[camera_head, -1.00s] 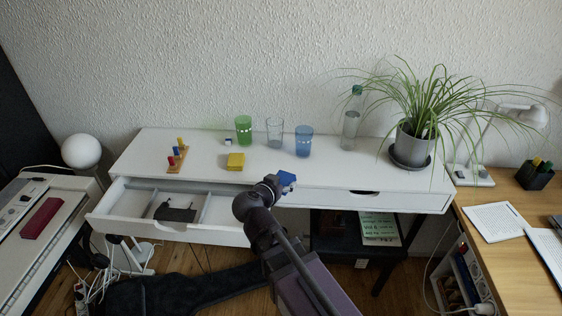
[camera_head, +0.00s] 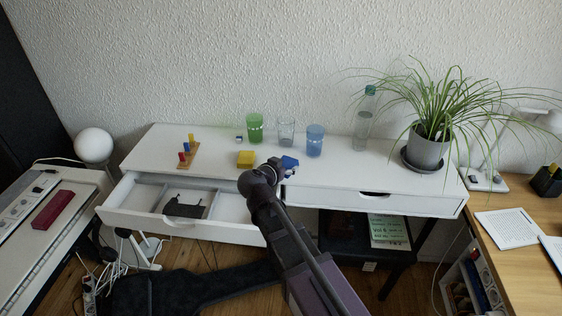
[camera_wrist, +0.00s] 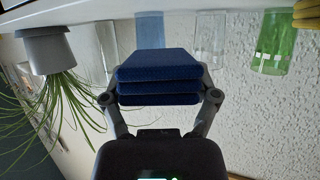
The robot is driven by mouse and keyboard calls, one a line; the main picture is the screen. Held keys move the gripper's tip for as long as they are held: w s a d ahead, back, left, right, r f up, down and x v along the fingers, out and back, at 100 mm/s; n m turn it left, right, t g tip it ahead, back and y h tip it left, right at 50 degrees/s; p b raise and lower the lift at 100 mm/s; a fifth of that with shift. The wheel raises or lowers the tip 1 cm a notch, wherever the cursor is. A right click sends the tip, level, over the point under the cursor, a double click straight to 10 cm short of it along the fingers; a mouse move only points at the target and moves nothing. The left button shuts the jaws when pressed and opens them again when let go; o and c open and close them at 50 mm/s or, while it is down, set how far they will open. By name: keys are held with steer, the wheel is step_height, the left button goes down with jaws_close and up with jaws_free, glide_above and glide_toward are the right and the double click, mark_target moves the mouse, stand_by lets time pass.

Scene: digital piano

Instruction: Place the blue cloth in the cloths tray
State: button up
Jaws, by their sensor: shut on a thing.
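The blue cloth (camera_head: 289,163) is a folded dark blue stack, seen closely in the wrist view (camera_wrist: 157,78). My gripper (camera_head: 282,172) is shut on it, with one finger on each side, above the front part of the white desk. A folded yellow cloth (camera_head: 246,160) lies on the desk top to the left of my gripper. The open drawer (camera_head: 130,202) at the desk's front left is divided into compartments, and a dark object (camera_head: 184,208) lies in the middle one. I cannot tell which part is the cloths tray.
A green glass (camera_head: 255,128), a clear glass (camera_head: 286,132), a blue glass (camera_head: 315,141) and a bottle (camera_head: 364,118) stand behind. A potted plant (camera_head: 427,150) stands at right. A peg toy (camera_head: 189,154) sits at left. The right desk top has free room.

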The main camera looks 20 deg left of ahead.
steer(key=w+a, duration=0.1)
steer(key=w, duration=0.1)
steer(key=w+a, duration=0.1)
steer(key=w, duration=0.1)
steer(key=w+a, duration=0.2)
steer(key=shift+f, duration=0.35)
steer(key=shift+a+b, duration=0.15)
steer(key=shift+b, duration=0.15)
steer(key=shift+w+a, duration=0.2)
steer(key=shift+w, duration=0.1)
steer(key=shift+w+a+f+b, duration=0.1)
steer(key=shift+w+f+b, duration=0.1)
steer(key=shift+f+b, duration=1.6)
steer(key=shift+f, duration=0.2)
steer(key=o, duration=0.8)
steer(key=shift+c, duration=0.2)
steer(key=shift+r, duration=0.2)
